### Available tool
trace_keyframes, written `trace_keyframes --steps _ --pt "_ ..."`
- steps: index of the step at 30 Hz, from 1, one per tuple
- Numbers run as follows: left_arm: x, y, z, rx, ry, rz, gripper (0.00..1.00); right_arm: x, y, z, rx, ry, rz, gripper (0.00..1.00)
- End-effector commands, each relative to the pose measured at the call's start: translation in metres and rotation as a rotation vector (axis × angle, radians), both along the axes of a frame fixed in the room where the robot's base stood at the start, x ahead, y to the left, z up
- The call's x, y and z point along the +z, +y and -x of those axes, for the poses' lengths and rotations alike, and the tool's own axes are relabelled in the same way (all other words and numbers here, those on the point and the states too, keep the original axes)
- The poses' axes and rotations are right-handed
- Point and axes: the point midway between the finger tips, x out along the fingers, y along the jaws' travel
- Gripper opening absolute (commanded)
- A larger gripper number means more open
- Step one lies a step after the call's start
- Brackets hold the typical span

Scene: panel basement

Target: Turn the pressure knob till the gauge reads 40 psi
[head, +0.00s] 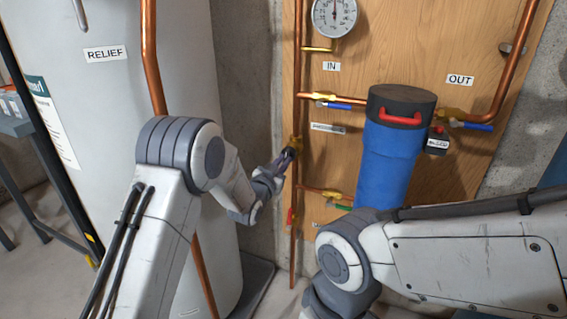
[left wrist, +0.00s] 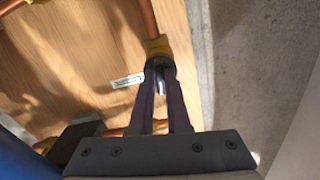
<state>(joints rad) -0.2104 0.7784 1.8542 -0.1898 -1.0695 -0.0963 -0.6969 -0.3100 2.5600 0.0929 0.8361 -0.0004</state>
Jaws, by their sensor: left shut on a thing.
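The round white gauge (head: 334,15) is at the top of the wooden panel in the head view, cut by the top edge. Its needle points roughly upward; the numbers are too small to read. My left gripper (head: 289,155) reaches the vertical copper pipe at the panel's left edge. In the left wrist view, its two dark fingers (left wrist: 161,68) are shut on a small dark knob (left wrist: 160,71) below a brass fitting (left wrist: 158,47). The fingers hide most of the knob. My right gripper is not in view; only my right arm shows.
A blue filter housing (head: 388,165) with a black cap and red handle stands right of the pipe. Blue-handled valves (head: 337,105) sit near the IN and OUT labels. A large pale tank (head: 100,50) marked RELIEF stands at the left.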

Motion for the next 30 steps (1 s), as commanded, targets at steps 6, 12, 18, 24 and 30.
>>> trace_keyframes --steps 6,12,18,24,30 --pt "-0.002 0.0 0.0 -0.001 -0.032 -0.08 0.0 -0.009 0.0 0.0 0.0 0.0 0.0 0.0" --pt "-0.002 0.0 0.0 0.0 -0.087 -0.214 0.0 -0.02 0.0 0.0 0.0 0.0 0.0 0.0" --pt "-0.002 0.0 0.0 -0.001 -0.146 -0.361 0.0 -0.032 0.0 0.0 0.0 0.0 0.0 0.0" --pt "-0.002 0.001 0.0 -0.001 -0.194 -0.485 0.0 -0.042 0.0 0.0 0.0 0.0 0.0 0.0" --pt "-0.001 0.001 0.0 -0.002 -0.225 -0.568 0.0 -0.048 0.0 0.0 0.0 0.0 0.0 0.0"
